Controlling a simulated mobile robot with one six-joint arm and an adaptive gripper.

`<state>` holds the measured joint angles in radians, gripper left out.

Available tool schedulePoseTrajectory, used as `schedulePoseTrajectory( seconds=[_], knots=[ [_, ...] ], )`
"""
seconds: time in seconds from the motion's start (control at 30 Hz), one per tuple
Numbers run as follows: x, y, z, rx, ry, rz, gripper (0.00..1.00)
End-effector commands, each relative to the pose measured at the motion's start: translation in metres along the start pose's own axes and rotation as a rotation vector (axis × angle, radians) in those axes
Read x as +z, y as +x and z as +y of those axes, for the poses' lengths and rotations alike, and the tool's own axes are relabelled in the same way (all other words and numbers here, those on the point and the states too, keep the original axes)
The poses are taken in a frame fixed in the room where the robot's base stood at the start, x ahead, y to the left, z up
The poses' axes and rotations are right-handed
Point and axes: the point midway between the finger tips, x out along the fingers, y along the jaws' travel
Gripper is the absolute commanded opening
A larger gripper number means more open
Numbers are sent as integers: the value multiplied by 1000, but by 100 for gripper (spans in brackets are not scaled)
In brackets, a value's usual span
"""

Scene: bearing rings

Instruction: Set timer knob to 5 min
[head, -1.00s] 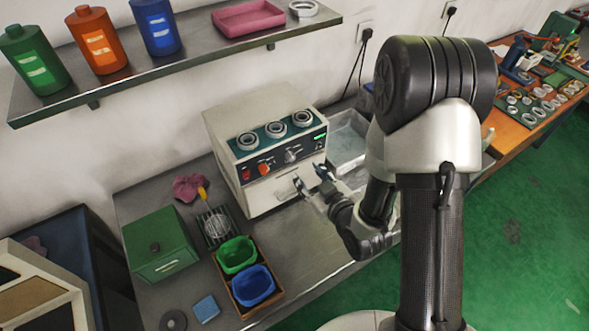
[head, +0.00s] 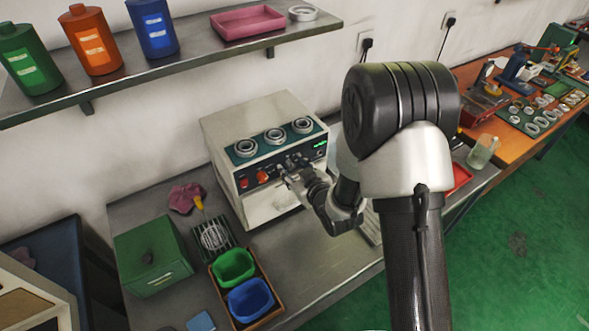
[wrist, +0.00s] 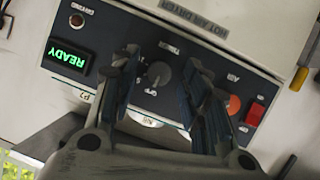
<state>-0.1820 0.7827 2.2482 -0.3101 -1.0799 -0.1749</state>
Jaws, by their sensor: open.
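The hot air dryer (head: 225,155) is a cream box with a dark front panel, standing on the steel bench. In the wrist view, the grey round timer knob (wrist: 159,75) sits on that panel, which appears upside down. Marks surround the knob, but its setting is too small to read surely. My gripper (wrist: 164,62) is open, with one dark finger on each side of the knob. I cannot tell whether the fingers touch it. In the head view, my gripper (head: 287,168) is at the panel and largely hides the knob.
The panel has a green READY display (wrist: 67,58), a red switch (wrist: 255,113) and an orange-red knob (wrist: 233,104) close by. Green and blue bins (head: 249,299) stand in front left. A shelf (head: 190,68) hangs above.

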Motion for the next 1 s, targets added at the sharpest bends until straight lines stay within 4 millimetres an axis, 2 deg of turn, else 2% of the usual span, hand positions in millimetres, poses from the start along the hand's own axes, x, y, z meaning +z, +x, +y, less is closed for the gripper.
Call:
schedulePoseTrajectory(
  seconds=[0.13,0.73,1.0],
  knots=[
    [0,0,0,0,0,0,41],
    [0,0,0,0,0,0,1],
    [0,0,0,-6,15,0,0]
  ],
)
